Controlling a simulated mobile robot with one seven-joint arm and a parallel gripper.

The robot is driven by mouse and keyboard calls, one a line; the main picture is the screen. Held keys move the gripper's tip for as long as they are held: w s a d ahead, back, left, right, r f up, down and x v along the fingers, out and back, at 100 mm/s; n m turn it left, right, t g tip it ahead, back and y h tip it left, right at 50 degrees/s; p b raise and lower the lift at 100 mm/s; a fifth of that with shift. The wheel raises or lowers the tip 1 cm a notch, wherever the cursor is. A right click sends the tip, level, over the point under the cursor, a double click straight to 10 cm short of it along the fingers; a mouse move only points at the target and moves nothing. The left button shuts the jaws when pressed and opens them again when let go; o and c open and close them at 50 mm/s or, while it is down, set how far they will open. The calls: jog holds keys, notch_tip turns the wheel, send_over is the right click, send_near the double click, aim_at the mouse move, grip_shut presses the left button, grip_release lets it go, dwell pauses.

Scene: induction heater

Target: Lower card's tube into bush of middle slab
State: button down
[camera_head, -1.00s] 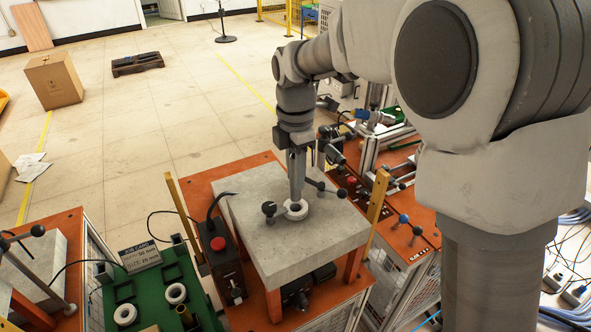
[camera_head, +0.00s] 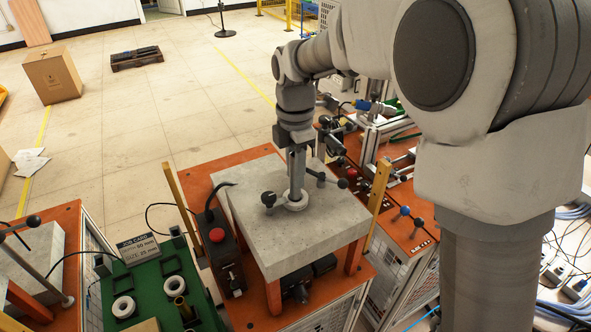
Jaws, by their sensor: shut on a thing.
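The middle slab (camera_head: 335,217) is a grey concrete block on orange legs. Its bush (camera_head: 296,205) is a white ring on its top, between two black-knobbed clamps. My gripper (camera_head: 297,168) points straight down over the bush. It is shut on a grey upright tube (camera_head: 297,186), whose lower end meets the bush opening. Whether the tip is inside the hole, and how deep, I cannot tell. The job card (camera_head: 138,248) stands on the green tray at the left and reads depth 50 mm, size 25 mm.
The green tray (camera_head: 147,284) holds white rings (camera_head: 123,306) and a brass-coloured tube (camera_head: 184,308). A control box with a red button (camera_head: 217,235) stands left of the slab. Wooden posts (camera_head: 377,203) flank it. Another slab (camera_head: 40,260) is at the far left.

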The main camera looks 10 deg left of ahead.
jog(key=shift+f, duration=0.2)
jog(key=shift+f+b, duration=1.5)
jog(key=shift+f, duration=0.7)
jog(key=c, duration=0.6)
grip_release()
jog(key=shift+o, duration=0.2)
notch_tip(320, 180, up, 18)
jog(key=shift+f+p, duration=0.2)
jog(key=shift+p, duration=0.2)
